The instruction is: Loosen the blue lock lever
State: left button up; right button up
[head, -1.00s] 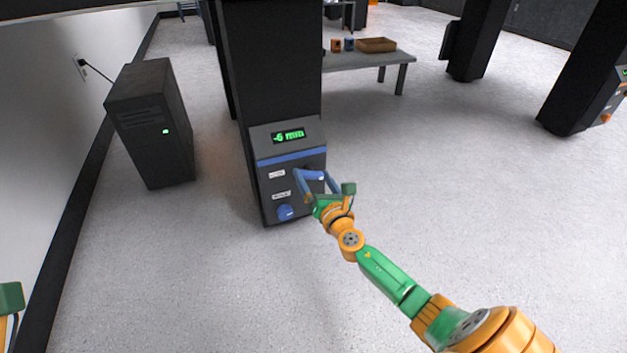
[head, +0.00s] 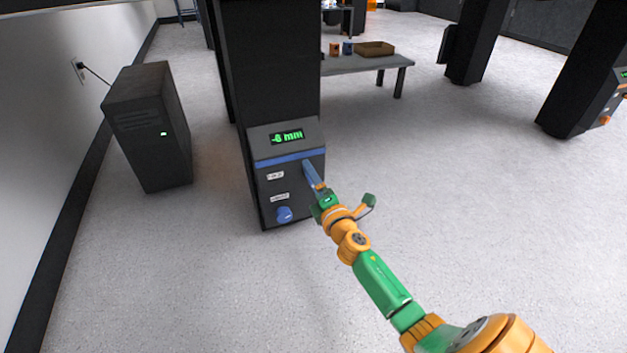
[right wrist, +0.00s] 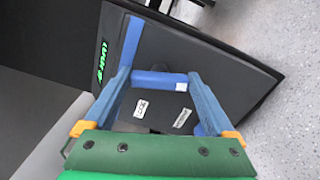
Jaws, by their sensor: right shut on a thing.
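The blue lock lever (right wrist: 160,82) is a short blue bar on the dark front panel of the control box (head: 268,195). In the right wrist view it spans between my right fingertips. My right gripper (head: 309,172) is shut on it; the fingers also show in the right wrist view (right wrist: 160,76). In the head view the gripper and its fingers hide the lever. My left gripper is not in view.
The box has a green display (head: 287,137) reading about -6 mm, two white labels and a blue round knob (head: 284,214) below. A dark cabinet (head: 150,128) stands left. A bench (head: 365,62) stands behind.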

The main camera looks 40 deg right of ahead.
jog(key=shift+f+m, duration=0.1)
jog(key=shift+m, duration=1.1)
jog(key=o, duration=1.1)
jog(key=shift+c, duration=0.2)
jog(key=shift+s, duration=0.1)
